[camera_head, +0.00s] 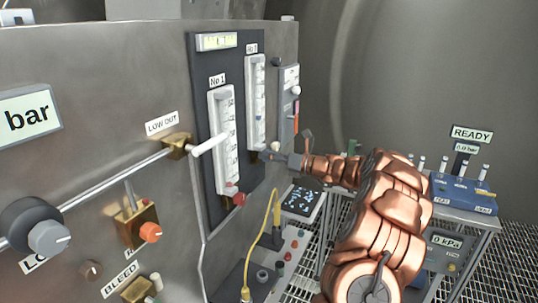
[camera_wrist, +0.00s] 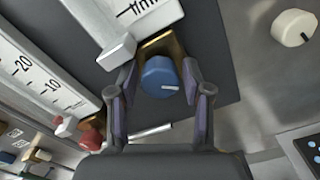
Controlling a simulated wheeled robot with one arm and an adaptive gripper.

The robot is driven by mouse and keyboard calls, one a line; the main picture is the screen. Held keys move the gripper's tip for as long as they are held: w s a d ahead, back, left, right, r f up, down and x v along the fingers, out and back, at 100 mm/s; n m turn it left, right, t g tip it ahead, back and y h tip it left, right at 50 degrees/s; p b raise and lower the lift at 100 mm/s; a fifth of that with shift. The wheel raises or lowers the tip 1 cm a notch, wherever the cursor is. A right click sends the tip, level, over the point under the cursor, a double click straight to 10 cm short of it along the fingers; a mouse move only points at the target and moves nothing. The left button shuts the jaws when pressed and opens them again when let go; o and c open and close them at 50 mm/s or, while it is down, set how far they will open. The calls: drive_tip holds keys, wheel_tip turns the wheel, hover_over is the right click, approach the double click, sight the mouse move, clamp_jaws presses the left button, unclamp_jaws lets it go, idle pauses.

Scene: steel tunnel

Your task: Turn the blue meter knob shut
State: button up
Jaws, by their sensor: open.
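The blue meter knob (camera_wrist: 160,77) is a round knob with a pale pointer line on its face, mounted on a brass block (camera_wrist: 168,46) below a white meter scale. My gripper (camera_wrist: 160,85) is open, with one finger on each side of the knob. The fingertips lie close to the knob's sides, and I cannot tell whether they touch it. In the head view my gripper (camera_head: 271,156) reaches to the foot of the right-hand meter (camera_head: 256,100), where the knob is too small and covered to make out.
The left-hand meter, No 1 (camera_head: 221,140), stands beside it with a red knob (camera_head: 239,199) at its foot. A cream knob (camera_wrist: 294,27) is on the panel to the right. A yellow cable (camera_head: 276,205) and a bench with a blue box (camera_head: 463,192) are lower down.

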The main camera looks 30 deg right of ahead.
drive_tip(key=c, duration=0.9)
drive_tip(key=shift+b, duration=0.35)
drive_tip(key=n+b, duration=0.2)
drive_tip(key=n, duration=0.1)
drive_tip(key=n+b, duration=0.2)
drive_tip(key=b, duration=0.1)
drive_tip(key=shift+a+f+n, duration=0.1)
drive_tip(key=shift+f+n, duration=0.1)
drive_tip(key=shift+n, duration=0.2)
drive_tip(key=n+b, duration=0.3)
drive_tip(key=shift+n+b, duration=0.3)
drive_tip(key=n+b, duration=0.4)
drive_tip(key=shift+n+b, duration=0.3)
drive_tip(key=shift+b, duration=0.05)
drive_tip(key=n+b, duration=0.3)
drive_tip(key=shift+n+b, duration=0.35)
drive_tip(key=shift+n, duration=0.05)
drive_tip(key=shift+r, duration=0.15)
